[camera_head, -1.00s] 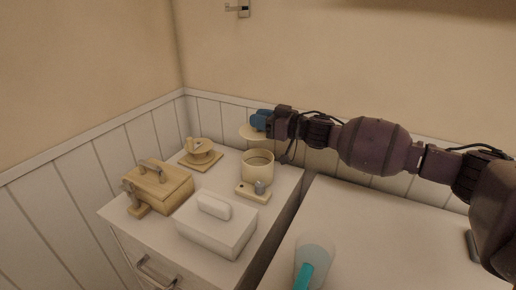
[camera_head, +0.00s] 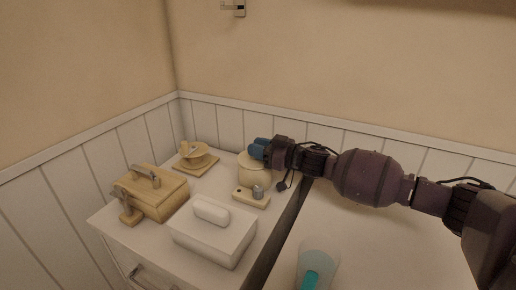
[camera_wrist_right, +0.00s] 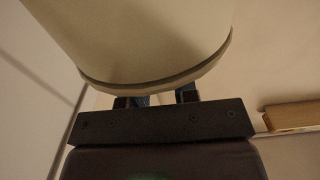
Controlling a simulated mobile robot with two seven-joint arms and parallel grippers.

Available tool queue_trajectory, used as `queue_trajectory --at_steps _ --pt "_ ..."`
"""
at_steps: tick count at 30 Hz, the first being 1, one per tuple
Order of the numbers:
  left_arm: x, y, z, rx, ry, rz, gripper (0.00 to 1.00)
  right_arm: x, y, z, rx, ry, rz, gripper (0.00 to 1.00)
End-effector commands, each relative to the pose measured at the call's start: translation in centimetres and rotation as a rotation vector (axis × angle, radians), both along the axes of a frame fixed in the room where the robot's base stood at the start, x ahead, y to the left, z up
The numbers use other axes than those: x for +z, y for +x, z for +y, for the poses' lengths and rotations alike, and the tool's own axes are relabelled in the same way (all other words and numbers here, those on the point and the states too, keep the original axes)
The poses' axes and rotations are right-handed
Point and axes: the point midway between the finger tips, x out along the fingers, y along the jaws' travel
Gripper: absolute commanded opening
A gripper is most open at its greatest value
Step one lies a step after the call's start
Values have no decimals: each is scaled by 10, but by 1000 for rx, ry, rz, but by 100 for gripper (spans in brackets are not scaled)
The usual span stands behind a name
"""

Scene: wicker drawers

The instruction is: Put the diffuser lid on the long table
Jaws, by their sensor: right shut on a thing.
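My right gripper (camera_head: 258,149) is shut on the diffuser lid (camera_head: 247,158), a pale round disc. It holds the lid at the top of the beige round diffuser (camera_head: 254,180) on the white drawer cabinet. From the head view I cannot tell whether lid and diffuser touch. In the right wrist view a large pale round body (camera_wrist_right: 140,35) with a rim fills the space ahead of the fingers (camera_wrist_right: 158,98). My left gripper is not in view.
The white cabinet (camera_head: 150,240) also holds a wooden handled box (camera_head: 165,195), a white lidded box (camera_head: 210,240), a cup on a tray (camera_head: 195,157) and a small block with a grey knob (camera_head: 248,197). A glass (camera_head: 320,262) stands on the mostly bare right-hand white surface (camera_head: 390,240).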

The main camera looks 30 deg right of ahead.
Motion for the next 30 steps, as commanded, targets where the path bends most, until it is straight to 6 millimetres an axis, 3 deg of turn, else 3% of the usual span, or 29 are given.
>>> queue_trajectory --at_steps 4,5,9,23,30 --pt "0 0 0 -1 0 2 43 -4 0 0 0 0 1 4" --pt "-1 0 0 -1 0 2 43 -4 0 0 0 0 1 30" --pt "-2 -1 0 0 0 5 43 -3 0 0 0 -1 1 52" --pt "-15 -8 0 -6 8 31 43 -11 0 1 2 -1 8 53" --pt "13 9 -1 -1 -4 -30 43 2 -26 -16 0 0 -6 53"
